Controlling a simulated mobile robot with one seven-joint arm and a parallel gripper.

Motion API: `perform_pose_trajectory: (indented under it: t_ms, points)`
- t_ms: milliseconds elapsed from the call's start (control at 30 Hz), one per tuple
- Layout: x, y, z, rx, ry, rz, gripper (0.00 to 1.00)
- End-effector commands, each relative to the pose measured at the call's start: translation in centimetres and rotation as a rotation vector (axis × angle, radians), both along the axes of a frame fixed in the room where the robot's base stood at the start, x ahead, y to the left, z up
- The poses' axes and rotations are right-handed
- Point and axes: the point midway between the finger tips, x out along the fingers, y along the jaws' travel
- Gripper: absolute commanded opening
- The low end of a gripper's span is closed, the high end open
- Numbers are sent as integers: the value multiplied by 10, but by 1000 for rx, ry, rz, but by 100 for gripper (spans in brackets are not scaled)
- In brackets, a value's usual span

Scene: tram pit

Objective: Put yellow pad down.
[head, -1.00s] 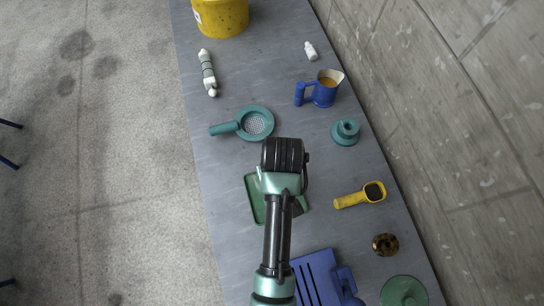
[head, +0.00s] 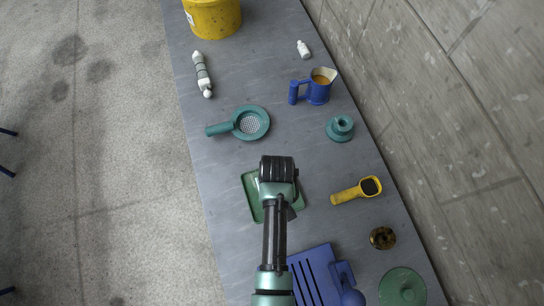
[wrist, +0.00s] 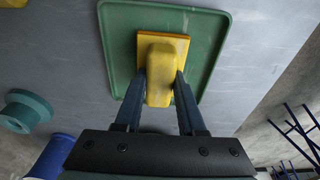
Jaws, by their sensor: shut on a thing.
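The yellow pad (wrist: 178,50) shows in the wrist view as a square yellow plate with a raised yellow grip (wrist: 160,72). My gripper (wrist: 160,88) is shut on this grip, one finger on each side. The pad is over the green tray (wrist: 118,50); I cannot tell whether it touches the tray's floor. In the head view, the green tray (head: 250,187) lies on the grey table, partly covered by my arm. The pad is hidden behind my arm there.
On the grey table (head: 215,165) stand a teal strainer (head: 250,123), a blue jug (head: 318,93), a teal flanged piece (head: 340,128), a yellow scoop (head: 347,195), a brown ring (head: 382,238), a blue slotted block (head: 315,277) and a yellow bucket (head: 213,15). A wall runs along the right.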

Motion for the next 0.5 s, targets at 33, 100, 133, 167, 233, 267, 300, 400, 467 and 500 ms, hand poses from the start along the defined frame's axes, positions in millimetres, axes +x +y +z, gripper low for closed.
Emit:
perform_pose_trajectory:
  t_ms: [33,100,133,167,233,267,300,400,467,500]
  points:
    - [0,0,-3,0,0,0,0]
    - [0,0,-2,0,0,0,50]
    - [0,0,-2,0,1,0,55]
    - [0,0,-2,0,1,0,60]
    - [0,0,-2,0,1,0,69]
    - [0,0,-2,0,1,0,69]
    - [0,0,-2,0,1,0,69]
    - [0,0,-2,0,1,0,69]
    - [0,0,-2,0,1,0,69]
    - [0,0,-1,0,1,0,69]
